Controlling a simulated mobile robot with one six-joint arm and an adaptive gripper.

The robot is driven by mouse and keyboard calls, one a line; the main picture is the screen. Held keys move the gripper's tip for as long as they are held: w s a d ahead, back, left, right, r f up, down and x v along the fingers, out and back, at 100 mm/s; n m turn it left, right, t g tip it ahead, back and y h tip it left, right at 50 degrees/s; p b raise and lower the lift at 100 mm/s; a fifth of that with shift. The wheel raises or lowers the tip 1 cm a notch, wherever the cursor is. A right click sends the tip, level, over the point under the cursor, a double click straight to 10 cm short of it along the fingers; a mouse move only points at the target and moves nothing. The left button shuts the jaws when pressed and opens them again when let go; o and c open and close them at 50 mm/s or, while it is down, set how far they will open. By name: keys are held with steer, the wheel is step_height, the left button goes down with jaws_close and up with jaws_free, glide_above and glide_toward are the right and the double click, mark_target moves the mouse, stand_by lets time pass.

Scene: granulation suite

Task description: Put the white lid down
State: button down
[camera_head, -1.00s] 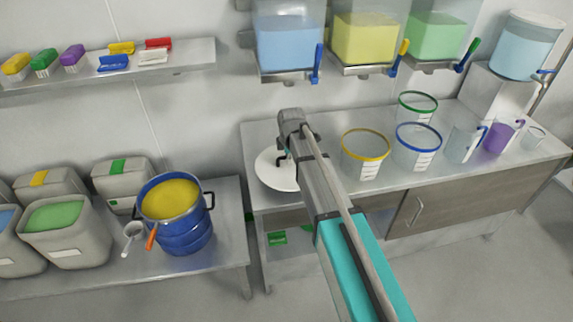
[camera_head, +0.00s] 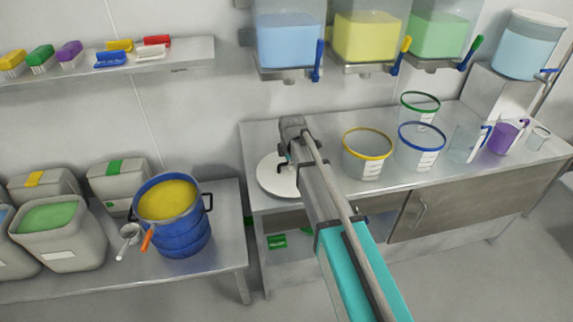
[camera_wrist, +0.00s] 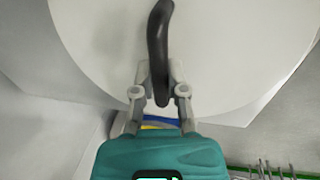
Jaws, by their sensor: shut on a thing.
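The white lid (camera_head: 277,181) is a round disc at the left end of the steel counter (camera_head: 262,137). In the wrist view the lid (camera_wrist: 230,50) fills most of the picture, with a black curved handle (camera_wrist: 158,40) standing on it. My gripper (camera_wrist: 160,92) is shut on this handle, one finger on each side. In the head view my arm covers the right part of the lid, and my gripper (camera_head: 284,160) is small and partly hidden. I cannot tell whether the lid touches the counter or hangs just above it.
To the right of my arm stand a yellow-rimmed tub (camera_head: 367,160), a blue-rimmed tub (camera_head: 418,152) and a green-rimmed tub (camera_head: 418,108). A blue pot of yellow powder (camera_head: 170,207) stands on the lower left bench. Dispensers (camera_head: 288,45) hang above the counter.

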mark_target(293, 176)
steer(key=shift+f, duration=0.2)
steer(key=c, duration=0.7)
jaws_free()
steer(key=shift+r, duration=0.3)
steer(key=r+p, duration=0.4)
steer(key=s+r+p, duration=0.1)
steer(key=r+p, duration=0.2)
steer(key=p, duration=0.1)
steer(key=s+r+p, duration=0.1)
steer(key=r+p, duration=0.2)
steer(key=r, duration=0.1)
steer(key=shift+s+d+r+p, duration=0.1)
steer(key=shift+d+r+p, duration=0.2)
steer(key=shift+d+p, duration=0.1)
steer(key=s+d+m+g, duration=0.1)
steer(key=s+d+m, duration=0.9)
steer(key=s, duration=0.1)
steer(key=s+d+m+g, duration=0.1)
steer(key=s+d+m, duration=1)
steer(key=shift+d+f+h, duration=0.15)
steer(key=shift+f+h, duration=0.05)
steer(key=shift+h, duration=0.1)
